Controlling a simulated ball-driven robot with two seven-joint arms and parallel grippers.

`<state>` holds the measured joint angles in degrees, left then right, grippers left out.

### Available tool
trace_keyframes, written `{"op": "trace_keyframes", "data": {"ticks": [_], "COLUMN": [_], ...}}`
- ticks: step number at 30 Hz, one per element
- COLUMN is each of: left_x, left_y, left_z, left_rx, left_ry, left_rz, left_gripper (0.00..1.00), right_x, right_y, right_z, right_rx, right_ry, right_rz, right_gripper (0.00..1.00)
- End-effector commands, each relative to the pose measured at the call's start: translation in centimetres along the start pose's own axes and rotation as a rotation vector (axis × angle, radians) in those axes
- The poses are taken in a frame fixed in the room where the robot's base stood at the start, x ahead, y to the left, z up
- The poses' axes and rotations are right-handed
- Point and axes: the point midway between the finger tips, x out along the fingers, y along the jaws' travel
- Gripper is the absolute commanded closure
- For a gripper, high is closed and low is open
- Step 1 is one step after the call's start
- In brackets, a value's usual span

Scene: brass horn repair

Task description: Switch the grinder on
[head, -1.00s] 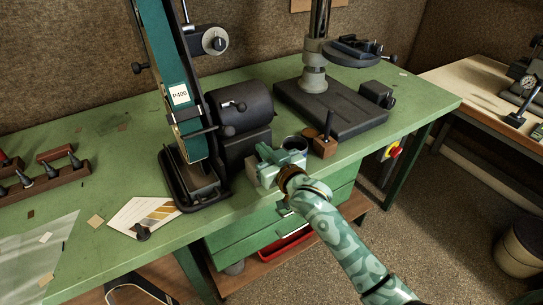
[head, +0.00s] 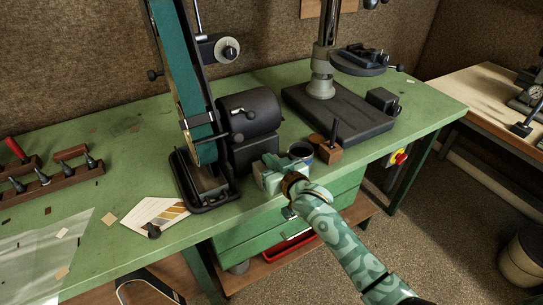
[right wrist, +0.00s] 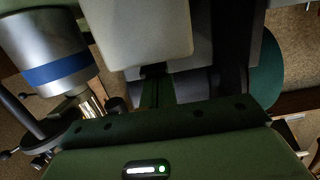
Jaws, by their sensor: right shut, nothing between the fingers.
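The belt grinder (head: 250,115) stands on the green bench, with a tall green belt (head: 188,85) and a dark motor housing. A pale box (head: 264,186) sits at its foot by the bench's front edge, partly covered by my right gripper (head: 268,170). In the right wrist view a pale box (right wrist: 135,30) fills the top middle. The shut, empty right fingertips (right wrist: 155,72) are at its lower edge; I cannot tell whether they touch it. No switch button shows clearly. My left gripper is not in view.
A tin with brushes (right wrist: 50,62) stands close beside the gripper. A wooden block (head: 328,152) and the drill press base (head: 335,115) are to the right. A red and yellow stop button (head: 400,158) is at the bench's right end. A sample card (head: 155,215) lies left.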

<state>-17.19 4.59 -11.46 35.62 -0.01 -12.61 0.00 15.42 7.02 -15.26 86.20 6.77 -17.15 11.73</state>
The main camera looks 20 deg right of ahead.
Motion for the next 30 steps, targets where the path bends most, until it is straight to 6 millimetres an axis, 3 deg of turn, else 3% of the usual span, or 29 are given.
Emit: {"op": "trace_keyframes", "data": {"ticks": [5,13,21,30], "left_x": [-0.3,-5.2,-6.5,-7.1], "left_y": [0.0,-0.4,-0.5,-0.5], "left_z": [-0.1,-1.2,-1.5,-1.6], "left_rx": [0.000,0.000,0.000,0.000], "left_ry": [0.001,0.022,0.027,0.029], "left_rz": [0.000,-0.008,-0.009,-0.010], "left_gripper": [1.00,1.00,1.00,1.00], "right_x": [0.0,-0.6,-6.8,-9.9], "right_y": [0.1,0.6,0.5,0.5], "right_z": [-0.4,-5.3,-6.0,-6.7], "right_rx": [-0.001,-0.001,0.001,0.001], "right_ry": [0.001,0.005,0.001,0.002], "right_rz": [0.000,0.003,0.002,0.003], "right_gripper": [1.00,1.00,1.00,1.00]}}
